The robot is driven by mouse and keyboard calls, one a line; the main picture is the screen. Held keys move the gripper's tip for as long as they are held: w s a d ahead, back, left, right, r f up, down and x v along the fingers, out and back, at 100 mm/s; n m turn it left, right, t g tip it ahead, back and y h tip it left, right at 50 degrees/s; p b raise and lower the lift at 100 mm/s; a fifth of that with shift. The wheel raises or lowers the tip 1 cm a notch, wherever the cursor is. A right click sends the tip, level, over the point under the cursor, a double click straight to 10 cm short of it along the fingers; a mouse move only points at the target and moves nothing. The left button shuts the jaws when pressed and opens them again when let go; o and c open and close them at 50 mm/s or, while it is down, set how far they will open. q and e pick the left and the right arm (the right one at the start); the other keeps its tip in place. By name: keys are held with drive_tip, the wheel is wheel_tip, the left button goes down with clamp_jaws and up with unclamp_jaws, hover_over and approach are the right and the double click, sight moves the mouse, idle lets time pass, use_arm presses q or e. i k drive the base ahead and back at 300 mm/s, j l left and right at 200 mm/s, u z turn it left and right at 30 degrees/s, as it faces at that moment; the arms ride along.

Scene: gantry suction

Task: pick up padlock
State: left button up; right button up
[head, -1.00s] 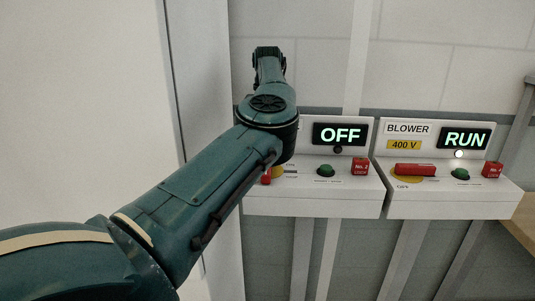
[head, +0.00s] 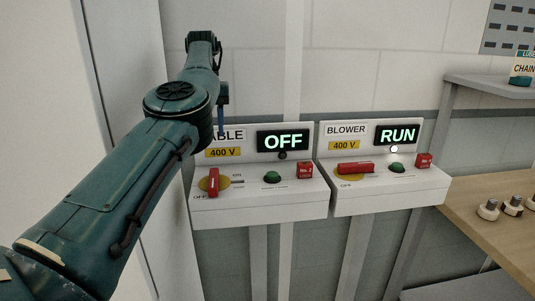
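No padlock can be clearly made out. Whether the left gripper's fingers are open or shut cannot be seen. A thin blue part (head: 222,106) shows beside the arm; what it is cannot be told. My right gripper is not in view.
The left switch box (head: 262,208) reads OFF, its red handle (head: 213,182) upright. The BLOWER box (head: 385,199) reads RUN, its red handle (head: 355,168) level. A wooden bench (head: 485,228) with several small round items and a grey shelf (head: 495,88) stand at right.

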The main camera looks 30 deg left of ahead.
sight(304, 169)
drive_tip(key=k+l, duration=0.1)
drive_tip(key=l, duration=0.25)
drive_tip(key=k+l, duration=0.15)
drive_tip(key=l, duration=0.15)
drive_tip(key=k+l, duration=0.1)
drive_tip(key=l, duration=0.25)
drive_tip(key=k+l, duration=0.1)
drive_tip(key=l, duration=0.2)
